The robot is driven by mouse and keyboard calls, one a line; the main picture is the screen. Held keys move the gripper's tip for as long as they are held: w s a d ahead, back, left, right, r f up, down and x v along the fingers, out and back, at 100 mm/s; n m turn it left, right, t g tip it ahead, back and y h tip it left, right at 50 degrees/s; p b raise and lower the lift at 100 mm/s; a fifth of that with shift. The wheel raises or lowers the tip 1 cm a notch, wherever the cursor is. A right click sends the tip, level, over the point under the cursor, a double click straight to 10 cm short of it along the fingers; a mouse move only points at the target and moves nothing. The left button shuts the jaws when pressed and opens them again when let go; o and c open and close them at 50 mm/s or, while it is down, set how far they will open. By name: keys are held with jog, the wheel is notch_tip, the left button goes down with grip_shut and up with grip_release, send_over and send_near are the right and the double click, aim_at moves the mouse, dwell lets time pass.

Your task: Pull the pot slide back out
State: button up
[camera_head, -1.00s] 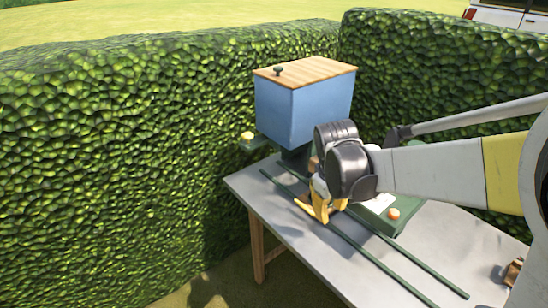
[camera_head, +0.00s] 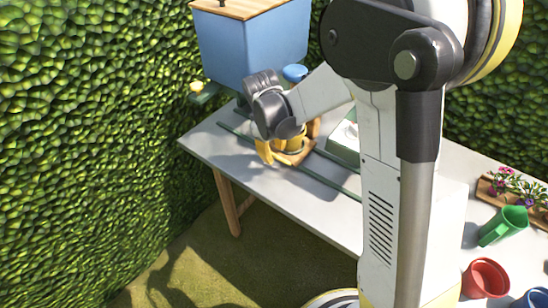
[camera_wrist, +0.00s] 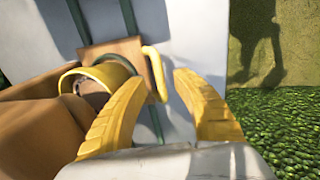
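The pot slide is a wooden board (camera_wrist: 112,48) with a yellow upright handle (camera_wrist: 157,72) at its edge, lying across dark green rails on the grey table. A yellow-rimmed pot (camera_wrist: 92,80) with dark contents stands on it in the wrist view. My gripper (camera_wrist: 162,82) is open, its two yellow fingers apart, with the handle seen in the gap between the fingertips. Whether they touch it I cannot tell. In the head view my gripper (camera_head: 268,152) is low over the rails, and its wrist hides part of the slide (camera_head: 297,157).
A blue hopper (camera_head: 250,48) with a wooden lid stands at the table's back. A green jug (camera_head: 503,226), a red pot (camera_head: 485,279) and a flower tray (camera_head: 512,188) are at the right. A brown object (camera_wrist: 38,125) is close at left in the wrist view. Hedges flank the table.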

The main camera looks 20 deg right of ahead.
jog(key=shift+w+f, duration=0.1)
jog(key=shift+f, duration=0.45)
grip_shut()
jog(key=s+d, duration=0.4)
jog(key=s, duration=0.1)
jog(key=s+d, duration=0.2)
jog(key=s, duration=0.1)
jog(key=shift+s, duration=0.1)
